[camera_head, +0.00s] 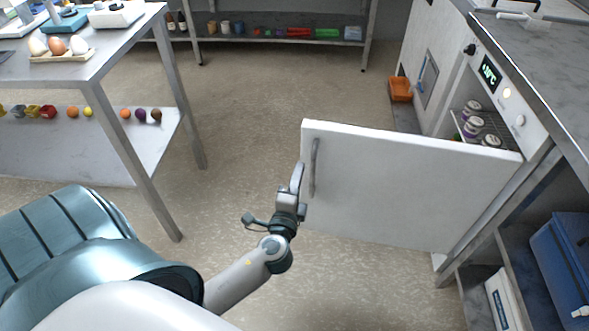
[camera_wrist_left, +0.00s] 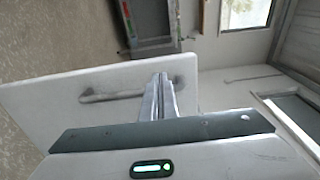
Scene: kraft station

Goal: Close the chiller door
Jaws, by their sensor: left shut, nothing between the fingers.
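The chiller door (camera_head: 405,185) is a white panel standing wide open, swung out from the chiller (camera_head: 488,75) at the right. A grey bar handle (camera_head: 314,167) is near the door's free edge. My left gripper (camera_head: 297,178) is shut and empty, just left of that free edge, by the handle. In the left wrist view the shut fingers (camera_wrist_left: 158,95) overlap the door panel (camera_wrist_left: 40,95), close to the handle (camera_wrist_left: 125,94); I cannot tell whether they touch. The chiller opening shows several jars (camera_head: 472,127) on a wire shelf. My right gripper is out of view.
A metal table (camera_head: 120,40) with an egg tray (camera_head: 62,56) stands at the left. An orange bin (camera_head: 400,89) sits on the floor behind the door. A blue box (camera_head: 565,262) is on a shelf at lower right. The floor between table and door is clear.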

